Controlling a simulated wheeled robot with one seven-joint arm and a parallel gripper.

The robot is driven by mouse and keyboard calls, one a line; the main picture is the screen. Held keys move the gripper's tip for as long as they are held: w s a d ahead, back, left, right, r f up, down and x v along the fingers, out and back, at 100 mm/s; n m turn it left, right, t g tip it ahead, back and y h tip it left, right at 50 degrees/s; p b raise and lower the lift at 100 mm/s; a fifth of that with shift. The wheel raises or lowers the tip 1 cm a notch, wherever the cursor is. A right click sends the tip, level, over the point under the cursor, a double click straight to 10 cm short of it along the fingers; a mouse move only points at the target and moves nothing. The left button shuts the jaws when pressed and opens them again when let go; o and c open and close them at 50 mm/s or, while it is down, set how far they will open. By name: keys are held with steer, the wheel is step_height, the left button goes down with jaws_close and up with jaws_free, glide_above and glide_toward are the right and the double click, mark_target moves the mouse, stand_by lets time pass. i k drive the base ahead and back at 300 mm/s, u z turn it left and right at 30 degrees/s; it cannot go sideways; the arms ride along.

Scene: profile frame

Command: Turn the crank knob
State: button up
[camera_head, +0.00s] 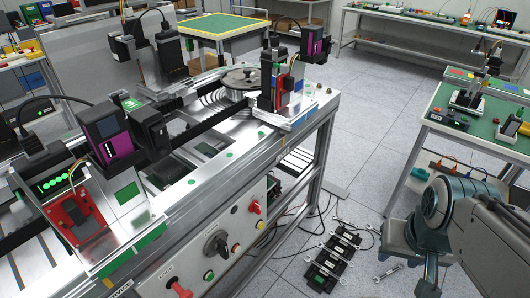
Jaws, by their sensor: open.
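A metal profile frame (321,130) stands left of centre with a front control panel. On the panel is a large black round knob (216,244) with a lighter grip bar across it. A flat grey disc (240,79) with a small raised part lies on top of the frame, towards the back. I cannot tell for certain which of these is the crank knob. My arm (450,205) enters at the lower right, well apart from the panel and the disc.
Black modules and wrenches (387,273) lie on the floor between frame and arm. A green-topped bench (470,125) stands at the right. Tiled floor (375,130) is clear behind.

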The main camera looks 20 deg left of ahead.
mark_target(216, 244)
steer(key=u, duration=1.6)
